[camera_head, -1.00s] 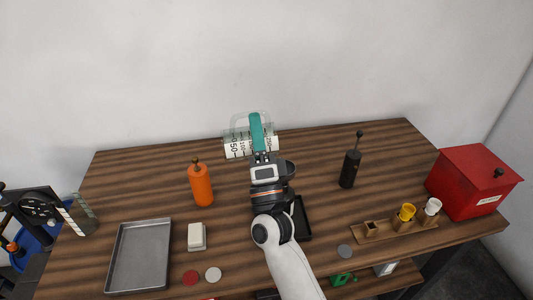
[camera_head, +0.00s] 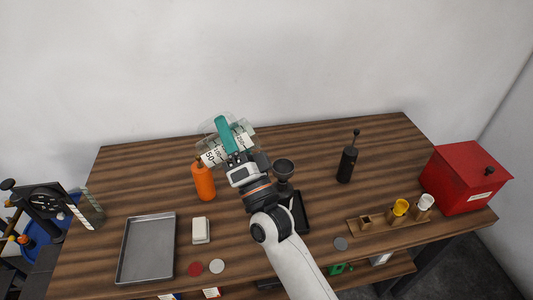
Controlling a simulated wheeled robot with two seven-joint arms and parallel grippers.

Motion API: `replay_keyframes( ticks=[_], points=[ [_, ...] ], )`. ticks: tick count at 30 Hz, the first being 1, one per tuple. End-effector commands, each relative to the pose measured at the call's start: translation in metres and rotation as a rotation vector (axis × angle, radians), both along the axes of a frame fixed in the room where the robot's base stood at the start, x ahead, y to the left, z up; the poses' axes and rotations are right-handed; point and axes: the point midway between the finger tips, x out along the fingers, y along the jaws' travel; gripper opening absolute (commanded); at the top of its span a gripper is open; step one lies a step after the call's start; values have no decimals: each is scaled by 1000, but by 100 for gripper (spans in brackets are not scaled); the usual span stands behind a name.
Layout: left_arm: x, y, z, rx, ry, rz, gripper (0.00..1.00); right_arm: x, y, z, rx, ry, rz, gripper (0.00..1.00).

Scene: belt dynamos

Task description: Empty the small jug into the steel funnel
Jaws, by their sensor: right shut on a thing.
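The small jug (camera_head: 213,155) is clear, with a printed scale and a teal handle (camera_head: 226,135). My right gripper (camera_head: 235,158) is shut on the handle and holds the jug near the back edge of the table. The jug is on its side in the picture, its low numbers at lower left and high numbers at upper right. I cannot tell what it contains. The steel funnel (camera_head: 284,169) is dark grey and stands to the right of my right gripper, apart from the jug. Its lower part is partly hidden by my arm. My left gripper is not in view.
An orange bottle (camera_head: 203,183) stands just below the jug. A black tray (camera_head: 302,212) lies by my right arm. A metal tray (camera_head: 147,250) and white block (camera_head: 201,230) are at left. A black grinder-like object (camera_head: 347,164), wooden rack (camera_head: 383,223) and red box (camera_head: 465,178) are right.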

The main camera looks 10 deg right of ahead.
Motion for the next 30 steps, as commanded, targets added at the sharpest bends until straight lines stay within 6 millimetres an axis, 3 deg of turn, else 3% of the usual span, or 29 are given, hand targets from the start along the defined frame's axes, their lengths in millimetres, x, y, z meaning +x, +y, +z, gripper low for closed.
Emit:
replay_keyframes(
  ticks=[6, 11, 22, 30],
  points=[
    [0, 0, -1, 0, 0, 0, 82, 5, -11, 5, -250, -22, -7, 26],
    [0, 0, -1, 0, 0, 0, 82, 6, -14, 6, -351, -24, -8, 26],
    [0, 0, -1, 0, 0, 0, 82, 5, -12, 30, -602, -19, -4, 26],
    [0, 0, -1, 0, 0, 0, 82, 5, -14, 57, -798, -10, -1, 26]
  ],
)
